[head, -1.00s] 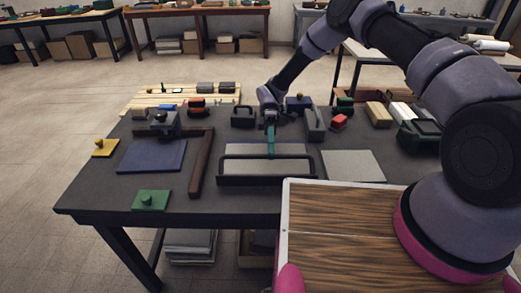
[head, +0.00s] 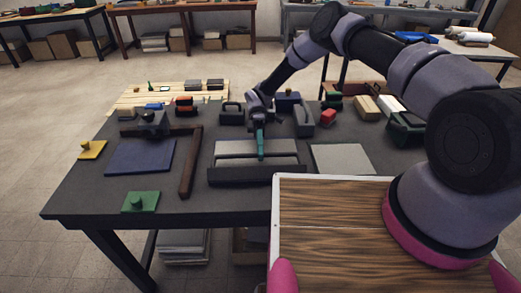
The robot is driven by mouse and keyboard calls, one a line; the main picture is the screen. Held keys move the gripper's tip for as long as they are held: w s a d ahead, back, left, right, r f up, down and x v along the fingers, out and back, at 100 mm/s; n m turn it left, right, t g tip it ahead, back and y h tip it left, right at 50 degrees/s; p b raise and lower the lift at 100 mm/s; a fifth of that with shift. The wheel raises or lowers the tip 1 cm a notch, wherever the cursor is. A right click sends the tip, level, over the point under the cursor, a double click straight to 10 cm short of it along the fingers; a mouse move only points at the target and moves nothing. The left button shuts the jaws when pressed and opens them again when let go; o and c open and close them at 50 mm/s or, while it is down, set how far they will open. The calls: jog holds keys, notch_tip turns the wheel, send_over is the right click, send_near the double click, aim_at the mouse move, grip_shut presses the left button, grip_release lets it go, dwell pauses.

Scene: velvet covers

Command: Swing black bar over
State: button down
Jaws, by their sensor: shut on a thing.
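The black bar (head: 235,176) shows in the head view as a low, dark band along the near side of a grey panel (head: 232,148) on the dark table. The hinges and the bar's exact tilt cannot be made out. My gripper (head: 261,156) reaches down from behind over the middle of the panel, its teal fingers pointing down. The fingers are shut, with their tips close to the bar's upper edge. The grip itself is too small to see clearly.
A brown wooden angle (head: 190,165) and a blue mat (head: 140,157) lie to the left. A light grey plate (head: 342,159) lies to the right. Dark handled blocks (head: 304,120) stand behind. A wood-topped surface (head: 335,240) fills the front right.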

jog(key=shift+s, duration=0.15)
jog(key=c, duration=0.8)
grip_release()
jog(key=shift+r, duration=0.1)
jog(key=shift+r, duration=0.35)
notch_tip(320, 180, up, 9)
